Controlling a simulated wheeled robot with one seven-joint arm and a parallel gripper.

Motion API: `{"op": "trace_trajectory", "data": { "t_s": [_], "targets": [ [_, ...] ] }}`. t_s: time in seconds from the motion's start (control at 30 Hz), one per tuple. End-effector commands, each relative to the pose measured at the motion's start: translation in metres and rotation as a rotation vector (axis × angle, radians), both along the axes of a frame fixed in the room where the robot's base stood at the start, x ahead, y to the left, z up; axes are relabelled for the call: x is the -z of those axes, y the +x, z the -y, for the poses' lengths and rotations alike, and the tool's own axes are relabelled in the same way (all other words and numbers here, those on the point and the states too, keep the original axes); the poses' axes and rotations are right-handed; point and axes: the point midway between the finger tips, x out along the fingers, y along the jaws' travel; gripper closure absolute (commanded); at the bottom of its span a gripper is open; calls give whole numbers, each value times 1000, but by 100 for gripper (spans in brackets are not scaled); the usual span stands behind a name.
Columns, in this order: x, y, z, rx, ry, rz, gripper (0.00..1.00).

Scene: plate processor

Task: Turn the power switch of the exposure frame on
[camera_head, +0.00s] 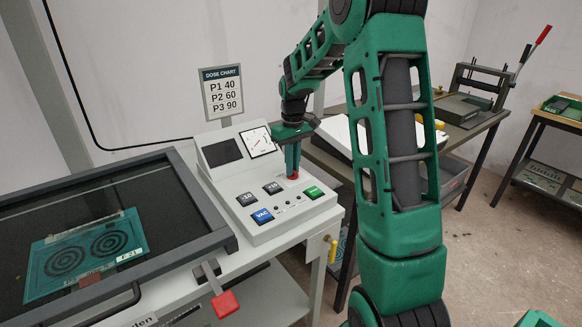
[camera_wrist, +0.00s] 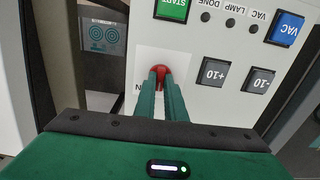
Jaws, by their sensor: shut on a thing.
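The exposure frame's white control panel (camera_head: 278,210) stands right of the glass frame. A red knob, the likely power switch (camera_wrist: 160,71), sits on the panel beside a label mostly hidden by my fingers. My gripper (camera_head: 292,172) points down at the panel's right upper part, with its fingertips at the red knob. In the wrist view my two green fingers (camera_wrist: 162,84) are close together with the knob between their tips. The fingers cover part of the knob, and its on or off position cannot be told.
The panel carries a green START button (camera_head: 314,192), a blue VAC button (camera_head: 262,216), and dark +10 (camera_head: 273,187) and -10 (camera_head: 246,198) buttons. A dial gauge (camera_head: 258,141) and dark display (camera_head: 222,152) stand behind. A red-ended lever (camera_head: 224,303) is at the front.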

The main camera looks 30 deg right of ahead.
Motion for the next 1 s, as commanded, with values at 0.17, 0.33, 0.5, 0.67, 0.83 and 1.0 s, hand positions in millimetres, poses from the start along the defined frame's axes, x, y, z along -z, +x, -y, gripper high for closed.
{"op": "trace_trajectory", "data": {
  "t_s": [0.17, 0.33, 0.5, 0.67, 0.83, 1.0],
  "targets": [
    [-2, 2, 1, 169, -2, 7, 100],
    [-2, 2, 1, 330, -2, 7, 100],
    [-2, 2, 1, 482, -2, 8, 100],
    [-2, 2, 1, 606, -2, 8, 100],
    [-2, 3, 0, 707, -1, 9, 100],
    [-2, 3, 0, 772, 0, 9, 100]
  ]
}}
